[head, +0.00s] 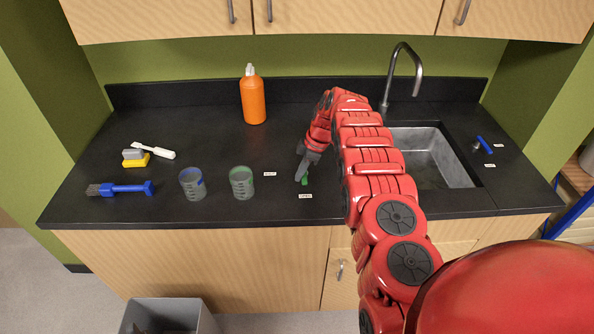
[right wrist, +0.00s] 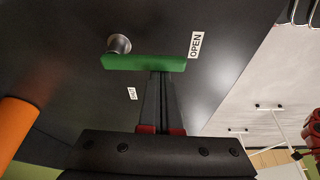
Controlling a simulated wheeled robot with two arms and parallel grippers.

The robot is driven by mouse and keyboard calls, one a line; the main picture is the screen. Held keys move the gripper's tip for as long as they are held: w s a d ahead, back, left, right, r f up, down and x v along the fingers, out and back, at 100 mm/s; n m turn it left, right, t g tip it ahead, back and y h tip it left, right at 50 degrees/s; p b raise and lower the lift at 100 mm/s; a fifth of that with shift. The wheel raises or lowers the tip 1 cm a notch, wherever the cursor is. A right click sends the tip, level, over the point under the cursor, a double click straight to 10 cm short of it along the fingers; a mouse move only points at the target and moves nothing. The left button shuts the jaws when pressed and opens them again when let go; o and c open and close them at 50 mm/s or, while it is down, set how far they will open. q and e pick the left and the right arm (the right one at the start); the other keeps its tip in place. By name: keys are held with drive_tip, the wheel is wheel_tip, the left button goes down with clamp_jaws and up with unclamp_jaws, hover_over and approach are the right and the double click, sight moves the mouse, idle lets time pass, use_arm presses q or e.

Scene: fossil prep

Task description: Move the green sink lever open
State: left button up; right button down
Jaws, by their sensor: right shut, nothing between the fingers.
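The green sink lever (right wrist: 140,63) is a flat bar on a round metal pivot (right wrist: 118,44). In the head view only a small part of the lever (head: 305,181) shows below my right gripper (head: 300,177). My right gripper also shows in the right wrist view (right wrist: 161,76), shut and empty. Its fingertips are against or very close to the lever's long side; I cannot tell if they touch. My left gripper is out of view.
A green-marked beaker (head: 242,183) and a blue-marked beaker (head: 192,184) stand left of the lever. An orange bottle (head: 254,98) stands behind. The sink (head: 430,155) and tap (head: 400,60) are right of my arm, with a blue lever (head: 484,144) beyond.

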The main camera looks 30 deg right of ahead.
sight(282, 186)
idle(0.5)
drive_tip(key=shift+w+a+f+b, duration=0.15)
drive_tip(key=shift+a+f+b, duration=0.05)
drive_tip(key=shift+a+b, duration=0.2)
drive_tip(key=a+b, duration=0.1)
drive_tip(key=w+a, duration=0.1)
drive_tip(key=a, duration=0.1)
drive_tip(key=shift+w+f+b, duration=0.15)
drive_tip(key=shift+b, duration=0.2)
drive_tip(key=b+v, duration=0.3)
drive_tip(key=v, duration=0.7)
drive_tip(key=shift+r, duration=0.3)
drive_tip(key=shift+d, duration=0.15)
